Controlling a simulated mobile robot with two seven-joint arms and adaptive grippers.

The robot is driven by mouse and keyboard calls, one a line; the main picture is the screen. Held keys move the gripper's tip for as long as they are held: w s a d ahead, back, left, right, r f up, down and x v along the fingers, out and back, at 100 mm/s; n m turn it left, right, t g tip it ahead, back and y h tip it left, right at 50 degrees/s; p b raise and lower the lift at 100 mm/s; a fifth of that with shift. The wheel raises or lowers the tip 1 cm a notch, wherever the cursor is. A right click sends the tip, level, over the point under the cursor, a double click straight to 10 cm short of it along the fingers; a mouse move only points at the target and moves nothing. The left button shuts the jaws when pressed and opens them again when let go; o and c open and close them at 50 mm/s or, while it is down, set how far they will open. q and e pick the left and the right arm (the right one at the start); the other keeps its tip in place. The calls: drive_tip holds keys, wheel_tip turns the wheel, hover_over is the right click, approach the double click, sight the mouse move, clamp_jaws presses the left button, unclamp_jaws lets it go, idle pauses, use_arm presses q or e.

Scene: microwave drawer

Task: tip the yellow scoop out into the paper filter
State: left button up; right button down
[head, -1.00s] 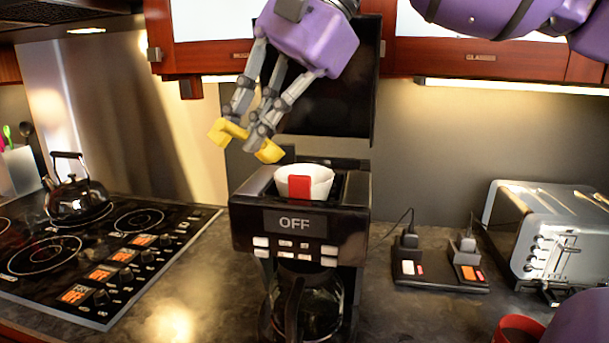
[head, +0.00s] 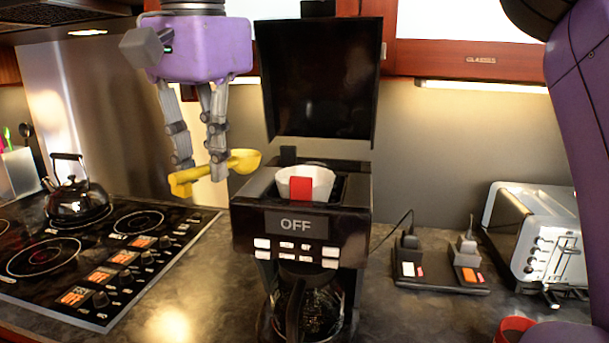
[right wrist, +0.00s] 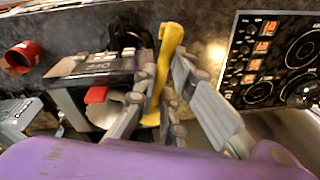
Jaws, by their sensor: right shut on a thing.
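My right gripper (head: 201,172) is shut on the yellow scoop (head: 243,162), holding it above the counter to the left of the coffee maker. The scoop is nearly level, its bowl toward the coffee maker and its handle to the left. I cannot tell what is in the bowl. The white paper filter (head: 322,182) sits in the open top of the coffee maker (head: 345,222), behind a red tab. In the right wrist view the scoop (right wrist: 169,45) lies between the fingers, and the filter (right wrist: 105,115) shows to its left. My left gripper is not in view.
The coffee maker's black lid (head: 320,85) stands raised behind the filter. A glass carafe (head: 320,310) is below. The stovetop (head: 95,255) with a kettle (head: 75,198) is at left.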

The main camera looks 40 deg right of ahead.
drive_tip(key=shift+s+r, duration=0.1)
drive_tip(key=shift+r, duration=0.45)
drive_tip(key=shift+r+p, duration=0.9)
drive_tip(key=shift+r, duration=0.65)
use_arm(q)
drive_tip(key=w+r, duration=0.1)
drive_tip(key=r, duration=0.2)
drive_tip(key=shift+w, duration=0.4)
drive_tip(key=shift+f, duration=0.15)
